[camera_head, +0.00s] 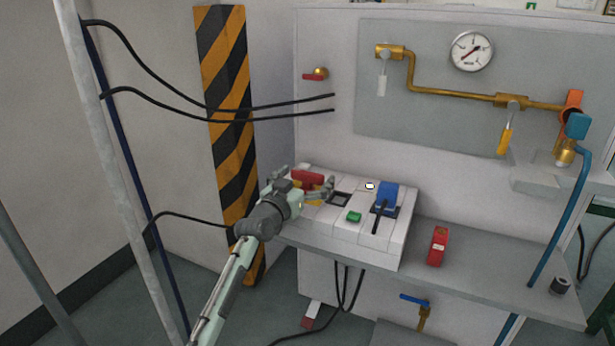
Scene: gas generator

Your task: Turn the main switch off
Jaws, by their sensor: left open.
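A white control box (345,238) sits on a grey shelf. At its left end is a red rotary-looking switch on a yellow plate (308,178), which looks like the main switch; its exact position is hard to tell. My left gripper (329,190) is open at this end of the box, in front of the red switch, and hides part of it and the yellow plate. I cannot tell whether the fingers touch it. No object shows between them. My right gripper is out of view.
The box also carries a green button (354,217) and a blue switch (387,194) with a dark lever. A red block (438,246) stands on the shelf (480,273). A pole (112,150) and black cables stand at left. Brass piping (450,94) and a gauge (471,51) are above.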

